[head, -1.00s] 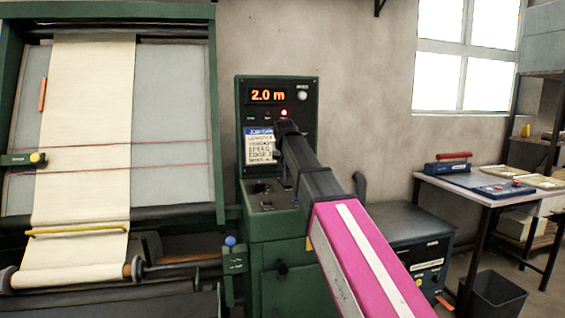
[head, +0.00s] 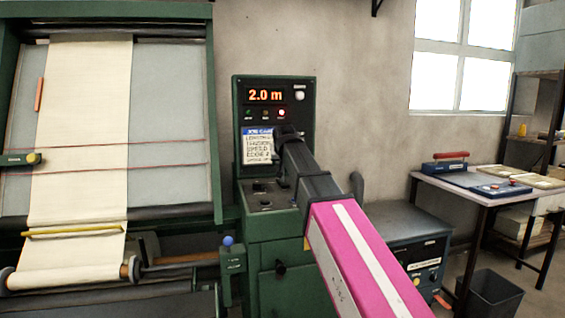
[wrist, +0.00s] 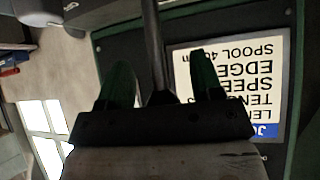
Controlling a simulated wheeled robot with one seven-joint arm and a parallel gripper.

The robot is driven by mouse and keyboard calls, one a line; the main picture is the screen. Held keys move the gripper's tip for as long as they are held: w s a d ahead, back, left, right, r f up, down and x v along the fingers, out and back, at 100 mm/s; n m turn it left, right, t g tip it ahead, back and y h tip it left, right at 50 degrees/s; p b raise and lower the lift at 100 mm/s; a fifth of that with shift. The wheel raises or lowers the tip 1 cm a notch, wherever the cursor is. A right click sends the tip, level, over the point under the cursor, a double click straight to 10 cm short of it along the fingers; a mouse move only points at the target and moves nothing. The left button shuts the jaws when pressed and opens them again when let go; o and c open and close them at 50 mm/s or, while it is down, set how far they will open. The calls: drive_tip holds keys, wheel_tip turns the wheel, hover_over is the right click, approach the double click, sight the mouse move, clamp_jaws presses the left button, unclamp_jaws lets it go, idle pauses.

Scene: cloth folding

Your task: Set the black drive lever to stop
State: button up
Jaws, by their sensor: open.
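In the head view I cannot make out the drive lever for certain; my arm and gripper hide part of the panel. The display (head: 265,96) reads 2.0 m.
A blue-knobbed lever (head: 228,241) stands left of the cabinet. Cream cloth (head: 82,130) hangs on the frame at left. A dark cabinet (head: 412,240), a work table (head: 430,182) and a bin (head: 489,294) are at right.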

drive_tip(key=v, duration=1)
drive_tip(key=shift+s+r, duration=0.25)
drive_tip(key=shift+s, duration=0.1)
